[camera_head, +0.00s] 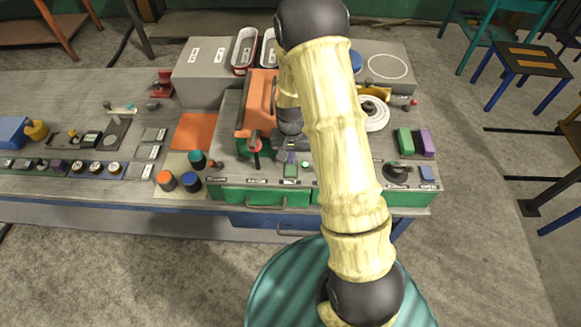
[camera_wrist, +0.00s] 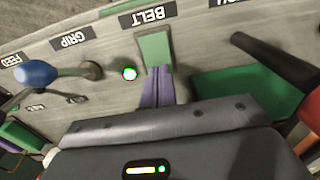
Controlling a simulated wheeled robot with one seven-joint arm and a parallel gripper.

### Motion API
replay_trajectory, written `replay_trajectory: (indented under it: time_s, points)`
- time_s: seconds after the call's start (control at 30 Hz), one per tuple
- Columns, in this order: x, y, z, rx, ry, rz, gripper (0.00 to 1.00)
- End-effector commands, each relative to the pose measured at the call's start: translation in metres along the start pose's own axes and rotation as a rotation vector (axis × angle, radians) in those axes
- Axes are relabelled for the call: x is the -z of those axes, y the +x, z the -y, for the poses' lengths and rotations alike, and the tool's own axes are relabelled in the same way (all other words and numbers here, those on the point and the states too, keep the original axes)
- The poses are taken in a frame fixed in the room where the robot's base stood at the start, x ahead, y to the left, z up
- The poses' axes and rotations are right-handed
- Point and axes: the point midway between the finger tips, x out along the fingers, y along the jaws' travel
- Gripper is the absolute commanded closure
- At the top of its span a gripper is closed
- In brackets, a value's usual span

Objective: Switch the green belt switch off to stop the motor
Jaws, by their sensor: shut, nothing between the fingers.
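The green belt switch (camera_wrist: 155,50) is a flat green piece beside the BELT label (camera_wrist: 150,15) in the wrist view. In the head view the switch (camera_head: 290,171) shows at the front of the grey and green machine. My gripper (camera_wrist: 157,74) has its purple fingers shut together and empty, with the tips at the near end of the switch, covering that end. I cannot tell whether they touch it. My gripper (camera_head: 291,157) also shows small above the panel in the head view.
A blue-knobbed lever (camera_wrist: 37,72) stands at the GRIP label, left of the switch. A dark handle (camera_wrist: 270,58) juts out on the right. Teal, orange and blue knobs (camera_head: 191,181) stand left of the machine (camera_head: 235,194). My arm hides part of the bench.

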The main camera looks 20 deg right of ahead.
Motion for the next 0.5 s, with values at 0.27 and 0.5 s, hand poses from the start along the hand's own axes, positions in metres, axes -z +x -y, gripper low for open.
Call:
replay_trajectory:
  time_s: [0.27,0.5]
  points:
    - [0.0000,0.0040,0.0001,0.000,0.000,0.000,1.00]
    - [-0.0001,0.0069,0.0002,0.000,0.000,0.000,1.00]
